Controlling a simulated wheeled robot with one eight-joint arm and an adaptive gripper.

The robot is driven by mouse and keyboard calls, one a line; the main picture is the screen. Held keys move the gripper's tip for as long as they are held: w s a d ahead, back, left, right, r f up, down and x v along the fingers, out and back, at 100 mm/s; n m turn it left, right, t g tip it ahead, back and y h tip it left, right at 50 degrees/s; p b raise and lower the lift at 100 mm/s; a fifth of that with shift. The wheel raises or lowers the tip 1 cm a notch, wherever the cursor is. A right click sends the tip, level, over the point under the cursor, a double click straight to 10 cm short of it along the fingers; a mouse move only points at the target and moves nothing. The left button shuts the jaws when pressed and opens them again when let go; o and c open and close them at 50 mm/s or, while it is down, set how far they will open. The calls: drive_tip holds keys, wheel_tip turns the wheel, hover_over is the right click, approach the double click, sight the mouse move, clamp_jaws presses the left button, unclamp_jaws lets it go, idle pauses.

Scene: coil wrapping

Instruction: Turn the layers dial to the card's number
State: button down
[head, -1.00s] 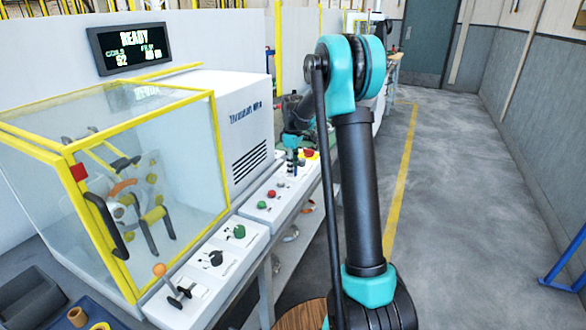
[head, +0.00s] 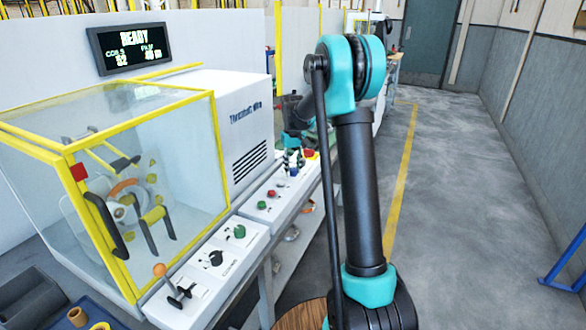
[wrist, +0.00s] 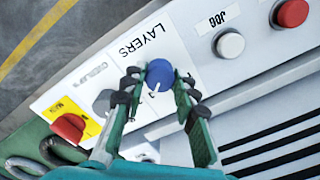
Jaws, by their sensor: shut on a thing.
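The layers dial (wrist: 158,72) is a round blue knob with a white pointer line. It sits on the white panel beside the printed word LAYERS. My gripper (wrist: 160,82) is shut on the dial, with one black fingertip at each side of it in the wrist view. In the head view my gripper (head: 293,158) is down at the far part of the control panel, and the blue dial (head: 294,172) shows small beneath it. The dial's scale marks are too small or hidden to read. I cannot make out a card with a number in either view.
A grey knob (wrist: 103,103) and a red mushroom button (wrist: 68,127) on a yellow plate lie beside the dial. A white JOG button (wrist: 229,45) and a red button (wrist: 291,12) are on its other side. A wall display (head: 132,49) reads READY.

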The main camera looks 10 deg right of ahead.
sight(293, 169)
drive_tip(key=shift+m, duration=0.8)
drive_tip(key=c, duration=1.2)
unclamp_jaws()
drive_tip(key=shift+r, duration=0.15)
wheel_tip(293, 169, up, 12)
drive_tip(key=shift+f, duration=0.15)
